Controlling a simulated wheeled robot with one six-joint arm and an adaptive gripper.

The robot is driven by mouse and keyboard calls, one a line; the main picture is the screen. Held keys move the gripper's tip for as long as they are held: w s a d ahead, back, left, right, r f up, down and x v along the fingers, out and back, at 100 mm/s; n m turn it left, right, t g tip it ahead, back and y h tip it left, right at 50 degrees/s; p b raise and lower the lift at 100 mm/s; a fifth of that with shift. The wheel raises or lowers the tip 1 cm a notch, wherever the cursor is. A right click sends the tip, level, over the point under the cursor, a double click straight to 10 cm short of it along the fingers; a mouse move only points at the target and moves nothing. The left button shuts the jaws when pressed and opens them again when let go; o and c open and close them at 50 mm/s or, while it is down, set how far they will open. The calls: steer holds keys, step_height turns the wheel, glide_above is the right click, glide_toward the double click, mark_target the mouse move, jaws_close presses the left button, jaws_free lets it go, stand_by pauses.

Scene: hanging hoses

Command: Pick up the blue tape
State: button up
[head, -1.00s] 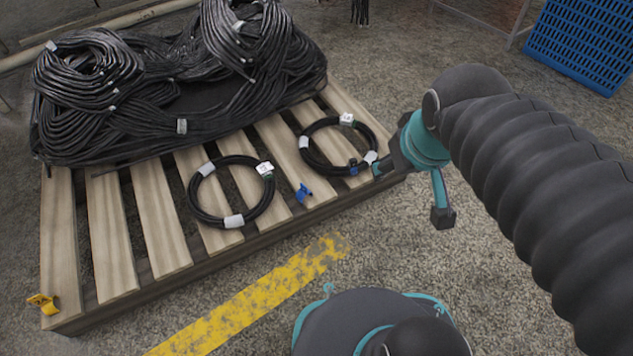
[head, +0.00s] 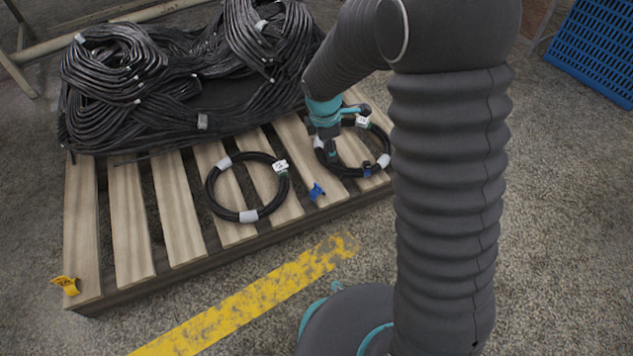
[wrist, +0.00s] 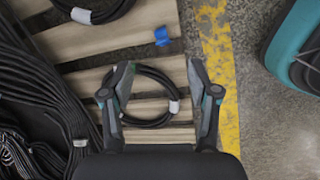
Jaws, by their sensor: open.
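The small blue tape (head: 316,191) lies on a pallet slat between the two black hose coils, near the pallet's front edge. In the wrist view the blue tape (wrist: 162,36) is beyond my fingertips, near the top. My gripper (head: 332,150) points down over the right coil (head: 345,174), behind and to the right of the tape. In the wrist view my gripper (wrist: 160,66) is open, with the right coil (wrist: 150,123) seen between its fingers. Nothing is held.
The wooden pallet (head: 178,215) also carries the left coil (head: 212,205) and a large black hose bundle (head: 130,90). A yellow piece (head: 66,285) lies at its front left corner. A yellow line (head: 250,300) marks the clear floor in front. A blue crate (head: 595,45) stands back right.

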mark_target(318, 190)
steer(key=a+f+n, duration=0.1)
steer(key=f, duration=0.4)
steer(key=w+a+f+n, duration=0.1)
steer(key=f+n, duration=0.1)
steer(key=f, duration=0.4)
steer(key=w+a+f+n+b, duration=0.1)
steer(key=f, duration=0.5)
steer(key=shift+w+a+n+g, duration=0.1)
steer(key=shift+a+n+g, duration=0.2)
steer(key=shift+n, duration=0.1)
steer(key=shift+d+f+b, duration=0.2)
steer(key=shift+f+b, duration=0.05)
steer(key=shift+f, duration=0.8)
steer(key=shift+d+f+b, duration=0.15)
steer(key=shift+f+b, duration=0.05)
steer(key=shift+f, duration=0.85)
steer(key=shift+d+f+b, duration=0.2)
steer(key=shift+f+b, duration=0.05)
steer(key=shift+f, duration=0.8)
steer(key=c, duration=0.9)
